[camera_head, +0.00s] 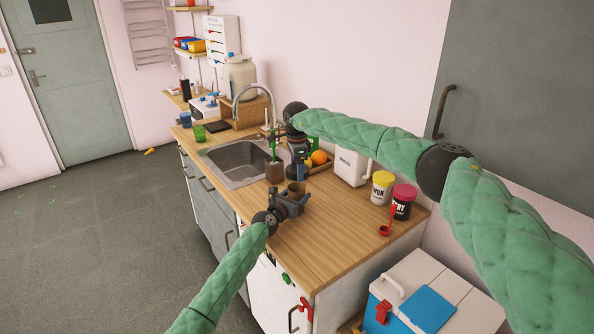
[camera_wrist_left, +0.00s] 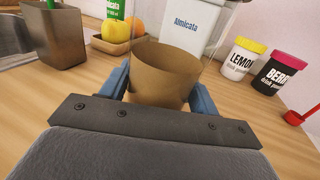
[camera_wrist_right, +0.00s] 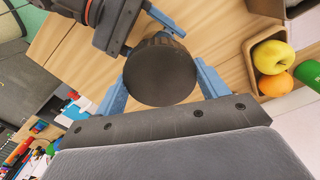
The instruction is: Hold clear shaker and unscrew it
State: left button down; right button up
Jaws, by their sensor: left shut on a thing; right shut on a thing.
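The clear shaker (camera_wrist_left: 165,78), see-through above with brown contents below, stands in front of my left wrist camera. My left gripper (camera_head: 289,204) is shut around its lower body, with one blue finger on each side. The dark round lid (camera_wrist_right: 160,73) shows from above in the right wrist view, hiding the shaker below it. My right gripper (camera_head: 303,158) is above the left one, shut on the lid from both sides. Whether the lid is still threaded on the shaker cannot be told.
A sink (camera_head: 238,160) lies to the left on the wooden counter (camera_head: 335,235). A brown pot with a green stem (camera_head: 274,172) stands close by. Fruit in a tray (camera_wrist_right: 270,68), a white container (camera_head: 351,166), lemon (camera_head: 381,188) and berry (camera_head: 403,202) jars, and a red scoop (camera_head: 385,230) lie around.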

jog(key=shift+r, duration=0.15)
pick_arm(q)
jog(key=shift+r, duration=0.1)
pick_arm(e)
jog(key=shift+r, duration=1.95)
pick_arm(q)
jog(key=shift+c, duration=1.5)
grip_release()
jog(key=shift+s, duration=0.1)
